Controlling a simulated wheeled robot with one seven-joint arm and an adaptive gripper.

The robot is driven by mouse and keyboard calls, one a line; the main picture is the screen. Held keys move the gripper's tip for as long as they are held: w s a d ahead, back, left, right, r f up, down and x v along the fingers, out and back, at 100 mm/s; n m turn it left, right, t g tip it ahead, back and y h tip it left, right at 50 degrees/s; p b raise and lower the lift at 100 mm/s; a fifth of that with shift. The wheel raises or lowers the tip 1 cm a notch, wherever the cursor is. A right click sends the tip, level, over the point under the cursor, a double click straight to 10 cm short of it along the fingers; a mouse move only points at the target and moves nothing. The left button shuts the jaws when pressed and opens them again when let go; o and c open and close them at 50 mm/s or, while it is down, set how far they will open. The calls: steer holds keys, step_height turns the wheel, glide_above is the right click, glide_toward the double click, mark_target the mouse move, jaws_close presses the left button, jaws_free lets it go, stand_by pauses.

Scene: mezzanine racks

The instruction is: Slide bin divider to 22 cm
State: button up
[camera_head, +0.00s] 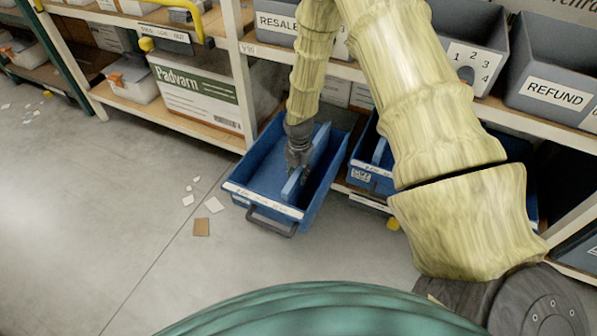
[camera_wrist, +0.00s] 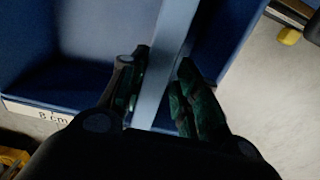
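The blue bin (camera_head: 308,209) is pulled out from the low shelf and has a label strip on its front rim. Its blue divider (camera_head: 294,187) stands upright inside, running front to back, right of the middle. In the wrist view the divider (camera_wrist: 162,64) passes between the two dark fingers of my gripper (camera_wrist: 161,62). The fingertips lie close against both faces, and my gripper looks shut on it. In the head view my gripper (camera_head: 299,158) reaches down into the bin at the divider. A rim label (camera_wrist: 50,116) reads "8 cm" in the wrist view; other marks are too small to read.
Another blue bin (camera_head: 371,176) is to the right, partly hidden by my arm. A white Padvarn box (camera_head: 195,94) sits on the shelf at left. Grey bins, one marked REFUND (camera_head: 556,70), stand above. Paper scraps and brown card (camera_head: 202,227) lie on open floor.

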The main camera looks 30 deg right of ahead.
steer(key=shift+o, duration=0.5)
steer(key=shift+r, duration=0.15)
step_height(320, 180, up, 12)
stand_by(0.4)
stand_by(0.4)
